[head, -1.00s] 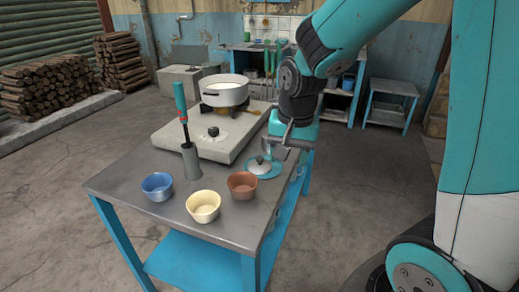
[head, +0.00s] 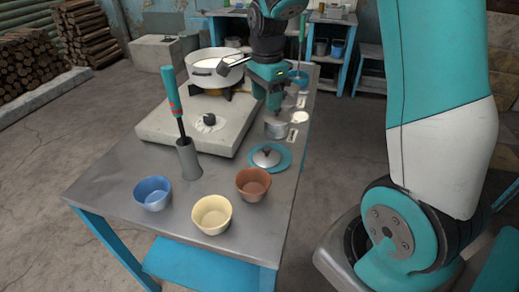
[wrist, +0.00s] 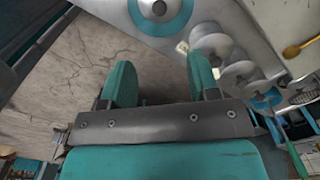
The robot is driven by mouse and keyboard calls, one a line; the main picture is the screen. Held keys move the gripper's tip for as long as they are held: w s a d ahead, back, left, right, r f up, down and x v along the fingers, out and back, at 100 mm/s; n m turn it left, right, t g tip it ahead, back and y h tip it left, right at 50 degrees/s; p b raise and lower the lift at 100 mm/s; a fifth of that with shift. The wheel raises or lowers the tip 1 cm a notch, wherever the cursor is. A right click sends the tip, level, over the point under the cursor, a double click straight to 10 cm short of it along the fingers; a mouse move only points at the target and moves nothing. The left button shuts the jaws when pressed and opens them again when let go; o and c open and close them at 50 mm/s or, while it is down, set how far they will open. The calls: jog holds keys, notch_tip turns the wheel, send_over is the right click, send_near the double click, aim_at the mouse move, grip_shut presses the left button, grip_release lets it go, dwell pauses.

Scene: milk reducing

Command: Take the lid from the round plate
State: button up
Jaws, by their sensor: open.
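The lid (head: 266,156), a small grey metal dome with a dark knob, sits on the round teal plate (head: 284,166) near the right edge of the table. In the wrist view the lid (wrist: 160,6) and the plate (wrist: 186,16) are at the top, partly cut off. My gripper (head: 273,105) is beyond the plate in the head view, over the back right part of the table. In the wrist view its two teal fingers (wrist: 160,75) are wide apart with nothing between them. The fingers are apart from the lid.
A metal cup (head: 276,129) stands just behind the plate, with more small vessels farther back. Brown (head: 253,183), cream (head: 212,213) and blue (head: 153,192) bowls stand in front. A stove (head: 205,133) with a white pot (head: 212,66) and a holder (head: 189,160) with a teal-handled tool are left.

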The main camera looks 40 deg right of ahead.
aim_at(267, 148)
jog(key=f, duration=1.6)
jog(key=shift+s+d+f, duration=0.1)
jog(key=shift+d+f, duration=0.15)
jog(key=shift+f, duration=0.05)
jog(key=shift+c, duration=0.4)
jog(key=c, duration=0.9)
